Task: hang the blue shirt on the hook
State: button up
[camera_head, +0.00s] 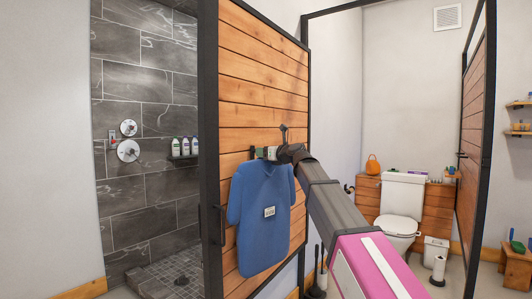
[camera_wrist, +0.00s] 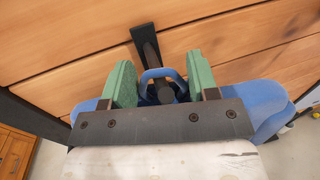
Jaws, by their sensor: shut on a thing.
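The blue shirt (camera_head: 262,215) hangs down flat against the wooden door, with a white label on its front. My gripper (camera_head: 266,153) is at its collar, with a green finger on each side. In the wrist view my gripper (camera_wrist: 165,85) is shut on the shirt, whose blue collar loop (camera_wrist: 160,73) shows between the fingers and whose shoulders (camera_wrist: 268,105) spread out on both sides. The dark hook (camera_head: 283,133) is on the door just above the gripper. In the wrist view the hook (camera_wrist: 146,42) reaches down to the collar; whether it passes through cannot be told.
The plank door (camera_head: 262,65) has a black frame and stands beside a tiled shower (camera_head: 150,150) with bottles on a shelf. A dark brush holder (camera_head: 316,280) stands near the door.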

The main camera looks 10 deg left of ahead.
dwell(0.4)
jog(key=o, duration=1.4)
jog(key=shift+s+d, duration=0.1)
jog(key=shift+d, duration=0.05)
jog(key=v, duration=1)
jog(key=d+f+n+g+h, duration=0.1)
jog(key=d+f+n+h, duration=0.4)
jog(key=f, duration=0.8)
jog(key=s+d+f+n+g+h, duration=0.1)
jog(key=d+f+n+g, duration=0.15)
jog(key=d+f, duration=0.75)
jog(key=d+f+n+h, duration=0.25)
jog(key=f+n, duration=0.25)
jog(key=f, duration=1.1)
jog(key=s+d+f+n+g+h, duration=0.2)
jog(key=s+d+f+n, duration=0.2)
jog(key=s+d+f, duration=0.2)
jog(key=s+d+f+n+g+h, duration=0.2)
jog(key=s+d+f+n, duration=0.2)
jog(key=f, duration=0.7)
jog(key=s+d+f+n+g+h, duration=0.2)
jog(key=s+d+f+n, duration=0.2)
jog(key=s+d+f, duration=0.4)
jog(key=shift+s+d+f+h, duration=0.1)
jog(key=shift+s+d+h, duration=0.05)
jog(key=shift+d, duration=0.3)
jog(key=shift+s+d+f+h, duration=0.1)
jog(key=shift+d+f, duration=0.05)
jog(key=shift+d, duration=0.25)
